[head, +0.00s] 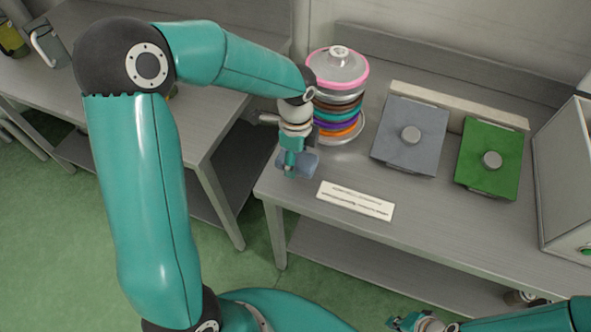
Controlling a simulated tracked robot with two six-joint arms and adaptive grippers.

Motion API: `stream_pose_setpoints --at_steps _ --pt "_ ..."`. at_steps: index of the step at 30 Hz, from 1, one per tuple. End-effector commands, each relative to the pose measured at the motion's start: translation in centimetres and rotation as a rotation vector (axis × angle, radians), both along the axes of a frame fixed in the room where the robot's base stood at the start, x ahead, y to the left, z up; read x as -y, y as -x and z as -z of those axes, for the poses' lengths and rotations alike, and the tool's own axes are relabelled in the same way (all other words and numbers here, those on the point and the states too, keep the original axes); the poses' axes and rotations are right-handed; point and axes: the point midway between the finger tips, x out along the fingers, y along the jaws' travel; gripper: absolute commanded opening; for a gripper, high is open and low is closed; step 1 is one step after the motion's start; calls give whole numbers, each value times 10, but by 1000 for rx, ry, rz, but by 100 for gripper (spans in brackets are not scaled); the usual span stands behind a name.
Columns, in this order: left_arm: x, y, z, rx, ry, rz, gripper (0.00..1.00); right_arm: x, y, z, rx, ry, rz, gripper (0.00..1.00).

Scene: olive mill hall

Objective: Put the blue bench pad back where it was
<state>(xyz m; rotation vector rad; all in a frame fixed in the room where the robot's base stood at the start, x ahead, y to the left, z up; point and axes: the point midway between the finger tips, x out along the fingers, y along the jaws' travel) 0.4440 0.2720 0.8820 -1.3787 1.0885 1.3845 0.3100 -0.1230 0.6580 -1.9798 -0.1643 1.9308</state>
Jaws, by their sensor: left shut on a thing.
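A square slate-blue pad (405,158) with a round grey knob lies on the grey bench, left of a similar green pad (508,150). It is the only large bluish pad I see. My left gripper (294,166) hangs over the bench's left front corner, in front of the stack of coloured rings. It is shut on a small blue-grey thing (310,163), mostly hidden by the fingers; I cannot tell what it is. My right gripper (405,323) is low at the bottom edge, in front of the bench; its jaws are too small to read.
A stack of coloured rings (337,112) under a grey lid with a pink rim stands close behind my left gripper. A white label card (356,201) lies near the front edge. A pale bar (459,105) runs behind the pads. A grey box (570,185) stands at right.

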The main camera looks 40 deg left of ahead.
Motion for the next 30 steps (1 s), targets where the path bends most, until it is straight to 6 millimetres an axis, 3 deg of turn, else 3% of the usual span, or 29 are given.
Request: stream_pose_setpoints --at_steps 15,26,27,30 --pt "0 0 53 -1 0 0 31 0 0 1 0 0 0 0" --pt "1 -1 58 1 0 1 31 0 0 4 0 0 0 0" --pt "1 -1 57 1 0 1 67 0 0 4 0 0 0 0" --pt "1 -1 57 1 0 1 83 0 0 3 0 0 0 0"
